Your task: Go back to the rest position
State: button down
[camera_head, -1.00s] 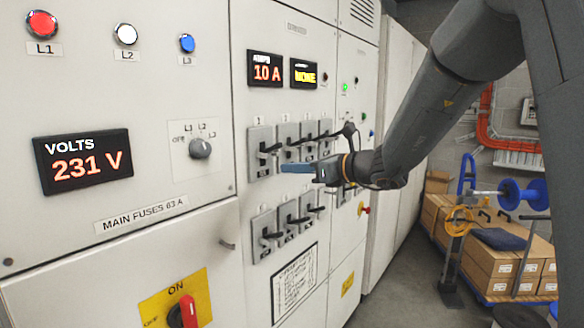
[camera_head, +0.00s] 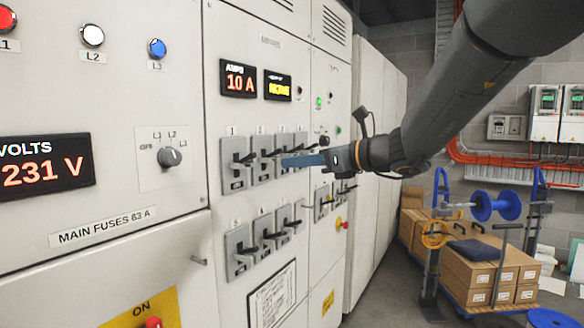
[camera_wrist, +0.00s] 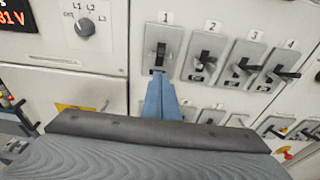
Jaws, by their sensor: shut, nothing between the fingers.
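My gripper (camera_head: 284,162) has blue fingers, closed together with nothing between them. In the head view they point left in front of the upper row of switches on the grey cabinet (camera_head: 180,240). In the wrist view the gripper (camera_wrist: 159,76) overlaps the lower part of the plate of switch 1 (camera_wrist: 162,42). Switch 2 (camera_wrist: 204,55), switch 3 (camera_wrist: 244,64) and switch 4 (camera_wrist: 283,72) stand to its right. Whether the fingertips touch the panel cannot be told. My arm reaches in from the upper right.
A lower row of switches (camera_head: 240,252) sits below. A rotary selector (camera_head: 171,157) and a red-lit volts display (camera_head: 45,172) are at left. A trolley with cardboard boxes (camera_head: 480,270) stands at right. Bare floor lies between the cabinet and the trolley.

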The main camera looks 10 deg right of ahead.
jog(key=s+f+n+g+h, duration=0.3)
jog(key=s+f+n, duration=0.25)
jog(key=f, duration=0.55)
jog(key=s+f+n+g+h, duration=0.2)
jog(key=s+f+n+g, duration=0.3)
jog(key=f, duration=0.6)
jog(key=s+d+f+n+h, duration=0.4)
jog(key=s+d+f+n, duration=0.1)
jog(key=s+f+n, duration=0.2)
jog(key=s+d+f+n+g+h, duration=0.1)
jog(key=s+d+f+n+h, duration=0.2)
jog(key=s+d+f+n, duration=0.3)
jog(key=s+f+n, duration=0.1)
jog(key=s+n, duration=0.1)
jog(key=shift+s+d+f+h, duration=0.15)
jog(key=shift+s+f+h, duration=0.05)
jog(key=shift+s+h, duration=0.2)
